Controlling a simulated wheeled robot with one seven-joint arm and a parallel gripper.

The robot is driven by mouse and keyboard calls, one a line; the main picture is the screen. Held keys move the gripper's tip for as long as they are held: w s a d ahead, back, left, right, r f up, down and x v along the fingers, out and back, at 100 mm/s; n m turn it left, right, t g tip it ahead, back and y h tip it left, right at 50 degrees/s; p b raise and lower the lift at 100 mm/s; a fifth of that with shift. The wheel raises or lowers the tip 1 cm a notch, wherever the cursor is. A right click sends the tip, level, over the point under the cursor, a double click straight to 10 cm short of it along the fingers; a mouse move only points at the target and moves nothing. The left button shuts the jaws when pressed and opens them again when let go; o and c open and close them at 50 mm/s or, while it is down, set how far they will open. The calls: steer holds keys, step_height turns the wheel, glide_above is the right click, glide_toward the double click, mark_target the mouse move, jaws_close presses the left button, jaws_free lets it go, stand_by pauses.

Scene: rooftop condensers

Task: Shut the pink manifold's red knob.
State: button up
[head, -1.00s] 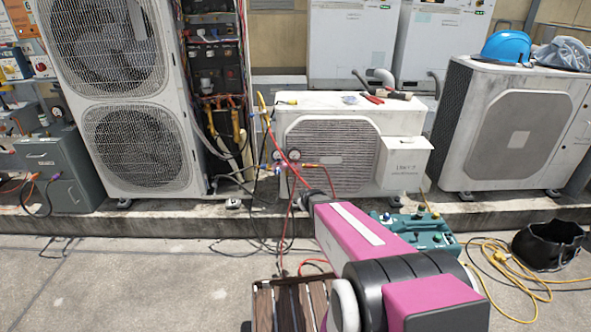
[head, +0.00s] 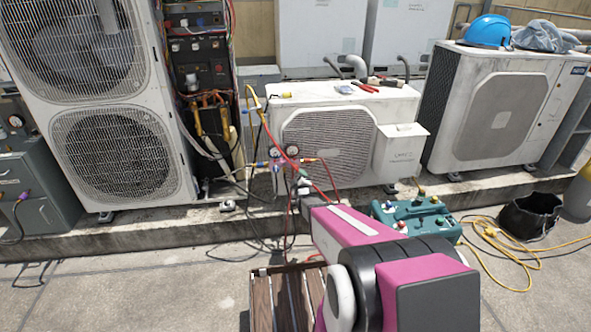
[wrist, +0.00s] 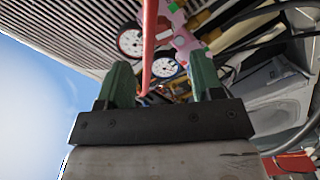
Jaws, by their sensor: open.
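The gauge manifold (head: 283,163) hangs in front of the small middle condenser, with two round dials on top. It shows a blue end at its left and a small reddish part (head: 308,160) at its right, which may be the red knob; it is too small to be sure. In the wrist view a pink piece (wrist: 176,22) shows beside two dials (wrist: 131,40), and a red hose (wrist: 150,50) crosses in front. My gripper (wrist: 162,80) is open, its two green fingers apart, with the dials and hose beyond them. In the head view my gripper (head: 301,186) is just below the manifold.
Red, yellow and dark hoses hang around the manifold and trail over the ground. A teal pump unit (head: 418,220) stands right of my arm. A slatted wooden crate (head: 262,302) is in front. A black bucket (head: 530,217) and yellow cable (head: 492,235) lie at the right.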

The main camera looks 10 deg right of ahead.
mark_target(296, 169)
steer(key=w, duration=0.8)
steer(key=shift+w, duration=0.25)
steer(key=shift+c, duration=0.2)
steer(key=c, duration=0.9)
